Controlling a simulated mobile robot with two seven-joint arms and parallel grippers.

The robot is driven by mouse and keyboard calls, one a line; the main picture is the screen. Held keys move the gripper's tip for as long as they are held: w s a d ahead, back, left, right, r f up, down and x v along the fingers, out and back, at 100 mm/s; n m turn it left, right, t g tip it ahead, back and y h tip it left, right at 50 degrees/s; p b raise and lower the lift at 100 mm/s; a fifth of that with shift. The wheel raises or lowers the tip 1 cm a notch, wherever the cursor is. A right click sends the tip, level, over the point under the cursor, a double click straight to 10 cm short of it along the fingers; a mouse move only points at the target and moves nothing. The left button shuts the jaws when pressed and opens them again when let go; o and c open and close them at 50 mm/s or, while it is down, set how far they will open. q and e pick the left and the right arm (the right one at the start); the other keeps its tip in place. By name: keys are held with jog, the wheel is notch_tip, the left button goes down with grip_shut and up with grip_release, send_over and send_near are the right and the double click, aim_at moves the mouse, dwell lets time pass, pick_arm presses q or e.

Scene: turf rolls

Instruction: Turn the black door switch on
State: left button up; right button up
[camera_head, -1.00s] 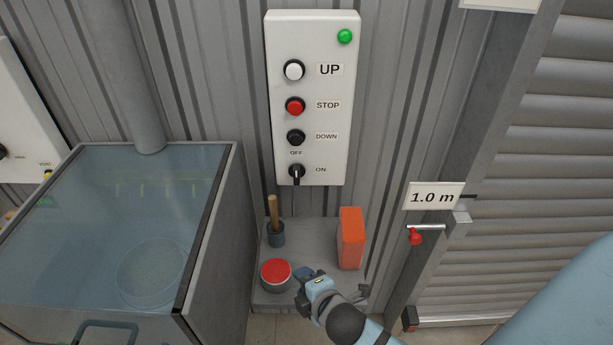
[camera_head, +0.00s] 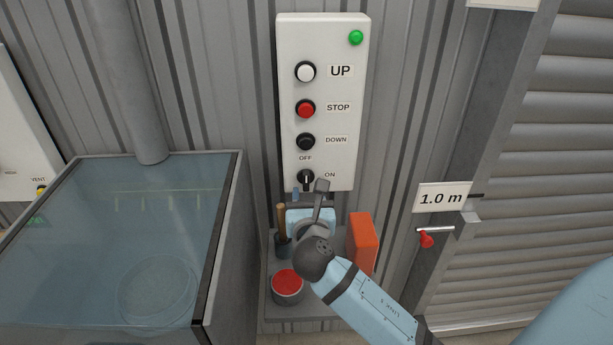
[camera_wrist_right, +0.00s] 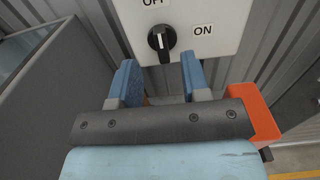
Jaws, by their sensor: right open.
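The black door switch (camera_head: 306,176) is a rotary knob at the bottom of a white control panel (camera_head: 349,110), with OFF above it and ON to its right. In the right wrist view the knob (camera_wrist_right: 160,41) stands upright, its white mark in line with the vertical rather than turned towards ON. My right gripper (camera_head: 309,190) is just below and in front of the knob. Its two blue fingers are apart and empty in the wrist view (camera_wrist_right: 160,78), on either side below the knob, and seem not to touch it. My left gripper is out of view.
Above the switch are white UP, red STOP and black DOWN buttons and a green lamp (camera_head: 355,38). A shelf below holds an orange box (camera_head: 362,243), a red-topped tin (camera_head: 287,283) and a wooden-handled tool (camera_head: 282,222). A glass-topped cabinet (camera_head: 110,240) stands left, a shutter right.

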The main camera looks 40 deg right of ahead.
aim_at(306, 177)
jog(key=x, duration=0.7)
jog(key=shift+w, duration=0.1)
grip_shut()
